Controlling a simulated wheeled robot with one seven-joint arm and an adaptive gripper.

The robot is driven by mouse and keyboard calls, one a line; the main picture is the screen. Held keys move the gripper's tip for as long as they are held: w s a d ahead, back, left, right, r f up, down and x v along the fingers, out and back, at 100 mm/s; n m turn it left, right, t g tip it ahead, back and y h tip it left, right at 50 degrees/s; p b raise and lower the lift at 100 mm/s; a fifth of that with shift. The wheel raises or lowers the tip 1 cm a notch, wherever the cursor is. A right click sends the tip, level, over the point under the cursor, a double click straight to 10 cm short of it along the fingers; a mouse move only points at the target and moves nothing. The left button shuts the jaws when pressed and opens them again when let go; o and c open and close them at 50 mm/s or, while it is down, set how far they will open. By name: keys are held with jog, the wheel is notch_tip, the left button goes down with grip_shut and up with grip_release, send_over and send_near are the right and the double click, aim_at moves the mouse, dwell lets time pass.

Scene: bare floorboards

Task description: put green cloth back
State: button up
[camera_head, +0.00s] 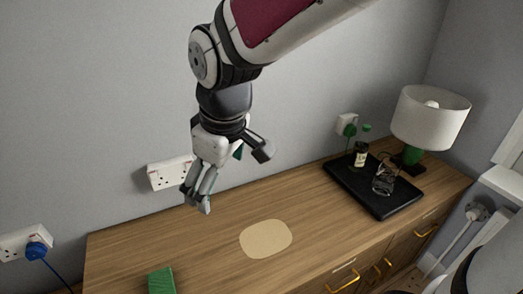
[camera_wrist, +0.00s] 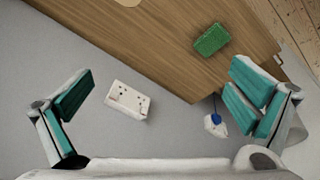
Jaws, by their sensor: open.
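The green cloth (camera_head: 162,281) lies on the wooden cabinet top at its front left, partly cut off by the bottom edge of the head view. In the wrist view the green cloth (camera_wrist: 212,39) lies near an edge of the wood, looking like a small textured green block. My gripper (camera_head: 197,207) is above the back left part of the cabinet, near the wall. In the wrist view its teal-padded fingers (camera_wrist: 160,100) are wide apart with nothing between them. The cloth is apart from the gripper.
The wooden cabinet top (camera_head: 200,250) carries a beige flat patch (camera_head: 266,239) in the middle. A black tray (camera_head: 374,197) at right holds a bottle (camera_head: 361,152) and a glass (camera_head: 384,178). A lamp (camera_head: 430,117) stands behind it. Wall sockets (camera_head: 170,173) are close to my gripper.

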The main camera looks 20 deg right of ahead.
jog(key=s+d+r+m+t, duration=0.2)
jog(key=s+d+r+m, duration=0.4)
jog(key=s+d+m, duration=0.2)
jog(key=shift+s+d+h, duration=0.4)
jog(key=shift+s+d, duration=0.65)
jog(key=shift+s, duration=1.3)
